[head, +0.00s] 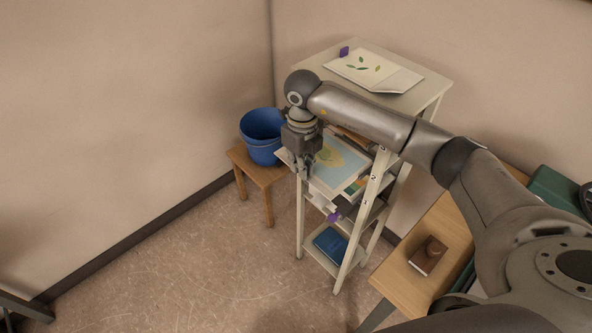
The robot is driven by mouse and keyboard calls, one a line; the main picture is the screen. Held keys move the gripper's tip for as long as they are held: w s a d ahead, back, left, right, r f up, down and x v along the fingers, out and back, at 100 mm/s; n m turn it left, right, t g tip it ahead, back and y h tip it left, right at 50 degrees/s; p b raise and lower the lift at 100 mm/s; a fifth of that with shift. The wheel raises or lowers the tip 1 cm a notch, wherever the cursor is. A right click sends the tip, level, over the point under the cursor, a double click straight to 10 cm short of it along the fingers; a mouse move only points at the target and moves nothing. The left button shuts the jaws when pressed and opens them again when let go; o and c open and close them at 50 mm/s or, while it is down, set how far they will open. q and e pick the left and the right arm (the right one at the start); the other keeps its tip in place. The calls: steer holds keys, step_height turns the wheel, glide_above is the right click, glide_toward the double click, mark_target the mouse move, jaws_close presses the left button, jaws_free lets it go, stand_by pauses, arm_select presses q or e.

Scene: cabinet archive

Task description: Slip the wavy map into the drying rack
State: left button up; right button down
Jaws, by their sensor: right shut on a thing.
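The map (341,163) is a sheet with blue-green and yellow areas and a pale border. It lies roughly flat at the upper part of the drying rack (300,224), a pale, narrow stand with several shelves and numbers on its front right post. My right gripper (304,173) reaches down at the left end of the map and is shut on its edge. The gripper and arm hide the map's far left part. I cannot tell how far the map is inside a slot. My left gripper is out of view.
A blue bucket (262,134) stands on a wooden stool (252,168) left of the rack. Lower shelf holds a blue book (331,243). Right, a wooden table (405,278) bears a brown block (428,256). Front floor is clear.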

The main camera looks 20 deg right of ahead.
mark_target(319, 162)
steer(key=shift+w+d+b, duration=0.35)
steer(key=shift+d, duration=0.6)
steer(key=shift+w+d+b, duration=0.35)
steer(key=shift+d, duration=0.6)
steer(key=shift+w+d+b, duration=0.35)
steer(key=shift+d, duration=0.6)
steer(key=shift+s+a, duration=0.3)
steer(key=shift+a, duration=0.45)
steer(key=shift+w+d, duration=0.25)
steer(key=shift+d, duration=0.45)
steer(key=shift+b, duration=0.3)
steer(key=c, duration=1.5)
jaws_free()
steer(key=shift+c, duration=0.2)
